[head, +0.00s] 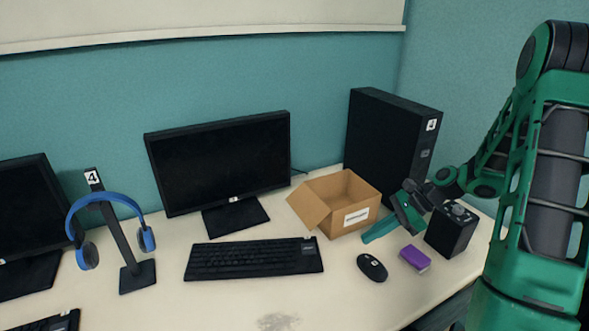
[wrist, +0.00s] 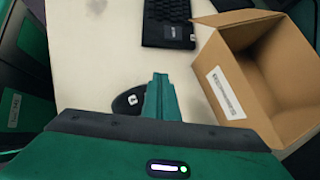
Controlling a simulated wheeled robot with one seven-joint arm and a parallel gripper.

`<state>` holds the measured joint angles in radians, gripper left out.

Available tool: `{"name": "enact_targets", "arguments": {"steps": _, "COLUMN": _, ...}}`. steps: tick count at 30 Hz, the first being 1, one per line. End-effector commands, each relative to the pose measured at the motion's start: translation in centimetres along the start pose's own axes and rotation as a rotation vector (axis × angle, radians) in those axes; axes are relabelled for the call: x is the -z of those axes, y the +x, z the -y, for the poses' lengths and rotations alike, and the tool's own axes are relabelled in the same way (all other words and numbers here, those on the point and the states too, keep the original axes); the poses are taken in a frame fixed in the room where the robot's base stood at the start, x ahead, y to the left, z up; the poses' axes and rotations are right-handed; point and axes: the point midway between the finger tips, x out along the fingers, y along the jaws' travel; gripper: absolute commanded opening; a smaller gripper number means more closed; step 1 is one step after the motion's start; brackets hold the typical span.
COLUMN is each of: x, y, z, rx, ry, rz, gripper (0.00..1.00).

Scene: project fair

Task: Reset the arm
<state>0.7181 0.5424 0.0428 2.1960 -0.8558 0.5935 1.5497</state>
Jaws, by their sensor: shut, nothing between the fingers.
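My green arm rises at the right of the head view. My gripper (head: 368,239) is in front of the open cardboard box, above the desk. Its fingers are together with nothing between them. In the wrist view the shut fingertips (wrist: 160,78) point over the desk, overlapping the black mouse (wrist: 127,102). The cardboard box (wrist: 247,90) is to their right in that view. I cannot tell whether the gripper touches the box.
The desk (head: 300,290) holds a monitor (head: 220,160), keyboard (head: 253,258), black tower (head: 385,140), headphones (head: 147,238) on a stand, a purple block (head: 415,258) and a black box (head: 452,232). The cardboard box (head: 345,197) stands open near the tower. The front middle is clear.

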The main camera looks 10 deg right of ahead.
Motion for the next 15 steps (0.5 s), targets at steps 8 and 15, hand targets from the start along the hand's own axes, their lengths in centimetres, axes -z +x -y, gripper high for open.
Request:
{"name": "enact_targets", "arguments": {"steps": 8, "x": -0.5, "y": -2.1, "z": -2.4, "rx": -0.041, "ry": -0.19, "rz": -0.153, "gripper": 0.0}}
{"name": "enact_targets", "arguments": {"steps": 15, "x": -1.2, "y": -6.3, "z": -6.7, "rx": -0.134, "ry": -0.474, "rz": -0.365, "gripper": 0.0}}
